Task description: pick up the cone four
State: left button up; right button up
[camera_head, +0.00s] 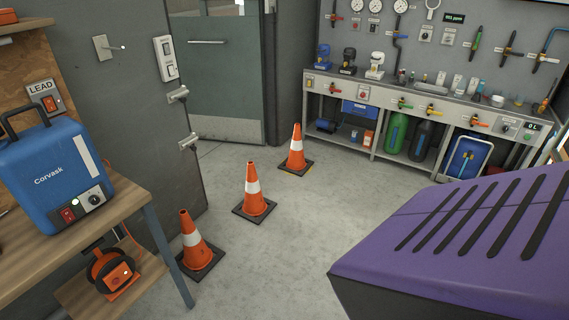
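Three orange traffic cones with white bands and dark square bases stand upright on the grey floor in a diagonal row. The nearest cone (194,243) is at the lower left, the middle cone (254,192) is further back, and the farthest cone (296,150) is near the door. No number shows on any cone, so I cannot tell which is cone four. Neither of my grippers is in view.
A wooden table with a blue Corvask box (52,178) stands at the left. A large purple slotted housing (470,235) fills the lower right. A workbench (420,100) with tools and cylinders lines the back. Floor (290,240) right of the cones is clear.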

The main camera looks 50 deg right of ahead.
aim_at(254, 205)
jog(key=z, duration=1.25)
jog(key=i+l+u, duration=0.15)
jog(key=i, duration=0.25)
jog(key=i+l+u, duration=0.1)
jog(key=i+l, duration=0.25)
jog(key=i+l+u, duration=0.15)
jog(key=i+l, duration=0.25)
jog(key=i+l+u, duration=0.15)
jog(key=i+l, duration=0.2)
jog(key=i+l+u, duration=0.1)
jog(key=i+l, duration=0.2)
jog(key=l, duration=0.15)
jog(key=i+l+u, duration=0.15)
jog(key=i+l, duration=0.15)
jog(key=l, duration=0.15)
jog(key=i+l+u, duration=0.15)
jog(key=i+l, duration=0.15)
jog(key=l, duration=0.2)
jog(key=i+l+u, duration=0.1)
jog(key=i+l, duration=0.15)
jog(key=l, duration=0.25)
